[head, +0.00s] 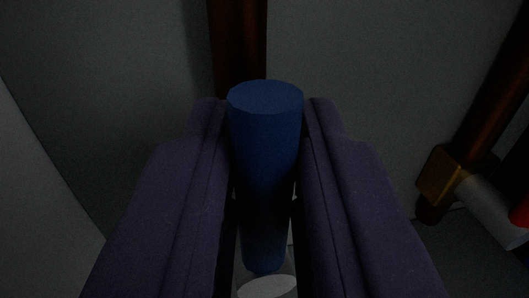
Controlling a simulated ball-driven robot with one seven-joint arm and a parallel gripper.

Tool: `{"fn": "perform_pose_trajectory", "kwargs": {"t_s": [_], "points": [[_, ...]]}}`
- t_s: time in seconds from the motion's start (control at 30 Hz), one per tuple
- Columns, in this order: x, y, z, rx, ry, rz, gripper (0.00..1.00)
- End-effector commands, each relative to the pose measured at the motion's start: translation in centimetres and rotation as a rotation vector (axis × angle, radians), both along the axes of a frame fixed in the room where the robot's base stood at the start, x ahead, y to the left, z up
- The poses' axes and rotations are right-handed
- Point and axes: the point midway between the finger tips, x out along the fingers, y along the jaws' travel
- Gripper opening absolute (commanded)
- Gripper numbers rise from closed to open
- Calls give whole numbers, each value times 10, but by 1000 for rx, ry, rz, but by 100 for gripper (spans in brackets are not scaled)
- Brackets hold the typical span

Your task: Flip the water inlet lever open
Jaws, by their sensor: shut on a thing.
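A blue cylindrical lever handle (265,150) stands in the middle of the head view, its round end toward the camera. My gripper (265,125) has one dark purple finger on each side of it and is shut on it. The lower end of the blue handle reaches down to a pale grey round part (267,287) at the bottom edge. The rest of the lever's mount is hidden or out of view.
A brown pipe (237,45) runs vertically behind the handle. Another brown pipe (490,90) slants at the right into a brass fitting (440,175), with a grey cylinder (490,210) and a red part (521,211) beside it. A grey wall is behind.

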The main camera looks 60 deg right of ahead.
Motion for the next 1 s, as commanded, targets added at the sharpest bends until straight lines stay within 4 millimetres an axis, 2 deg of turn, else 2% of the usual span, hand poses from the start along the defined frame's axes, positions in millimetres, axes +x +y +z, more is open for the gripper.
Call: {"fn": "perform_pose_trajectory", "kwargs": {"t_s": [0.27, 0.3, 0.37, 0.7, 1.0], "points": [[0, 1, -2, 2, 5, 2, 0], [0, 1, -2, 2, 5, 2, 25], [0, 1, -2, 3, 4, 1, 37], [-2, 4, 0, 2, 2, 1, 37], [-27, 50, 1, 2, 5, 3, 37]]}}
